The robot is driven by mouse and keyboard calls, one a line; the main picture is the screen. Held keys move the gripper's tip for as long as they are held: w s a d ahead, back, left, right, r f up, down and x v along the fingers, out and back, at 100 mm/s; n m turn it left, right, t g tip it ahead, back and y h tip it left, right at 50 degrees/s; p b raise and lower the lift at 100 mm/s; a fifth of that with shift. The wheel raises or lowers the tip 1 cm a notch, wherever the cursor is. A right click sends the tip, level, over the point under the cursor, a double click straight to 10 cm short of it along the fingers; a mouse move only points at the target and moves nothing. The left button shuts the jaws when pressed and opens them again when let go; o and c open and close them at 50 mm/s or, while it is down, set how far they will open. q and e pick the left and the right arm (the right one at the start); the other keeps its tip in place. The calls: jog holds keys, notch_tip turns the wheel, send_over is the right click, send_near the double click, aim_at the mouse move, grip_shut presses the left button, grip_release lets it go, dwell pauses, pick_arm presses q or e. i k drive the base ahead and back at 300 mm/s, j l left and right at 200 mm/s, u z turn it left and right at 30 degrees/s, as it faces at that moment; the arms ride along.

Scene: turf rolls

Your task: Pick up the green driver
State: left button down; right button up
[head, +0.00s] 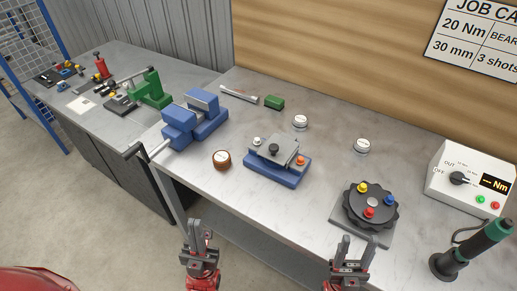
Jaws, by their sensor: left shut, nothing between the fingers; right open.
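The green driver (485,243) stands tilted at the right front of the bench, a black tool with a green band, its black foot on the bench top. A dark cable runs from it towards the white control box (472,181). My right gripper (355,243) is open and empty, to the left of the driver and apart from it, in front of the black round indexing plate. My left gripper (197,228) is shut and empty, further left, near the bench's front edge.
The black indexing plate (371,204) with coloured knobs stands between my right gripper and the wall. Bench top (240,192) between is clear.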

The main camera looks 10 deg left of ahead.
aim_at(500, 228)
jog(key=z, duration=1.6)
